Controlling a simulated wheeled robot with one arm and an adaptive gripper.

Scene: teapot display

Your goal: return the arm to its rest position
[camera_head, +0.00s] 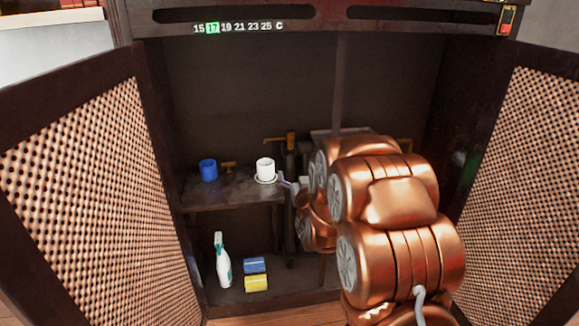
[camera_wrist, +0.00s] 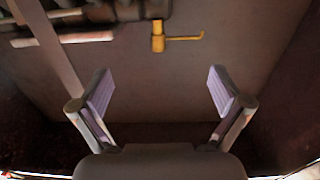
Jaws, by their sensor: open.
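My gripper (camera_wrist: 160,92) is open in the wrist view, with its two lilac-padded fingers spread wide and nothing between them. In the head view my copper arm reaches into an open dark cabinet (camera_head: 260,90) and hides much of its right half. Part of my gripper (camera_head: 293,184) shows just right of a white cup (camera_head: 265,166) on the cabinet's shelf (camera_head: 225,190). The cup stands upright on a small saucer-like base. I cannot tell the exact gap between gripper and cup.
A blue cup (camera_head: 208,170) stands on the shelf's left. Below are a spray bottle (camera_head: 222,262), a blue sponge (camera_head: 254,265) and a yellow sponge (camera_head: 256,284). Lattice doors (camera_head: 85,200) stand open on both sides. A yellow hook-like fitting (camera_wrist: 158,38) is on the wall ahead of the fingers.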

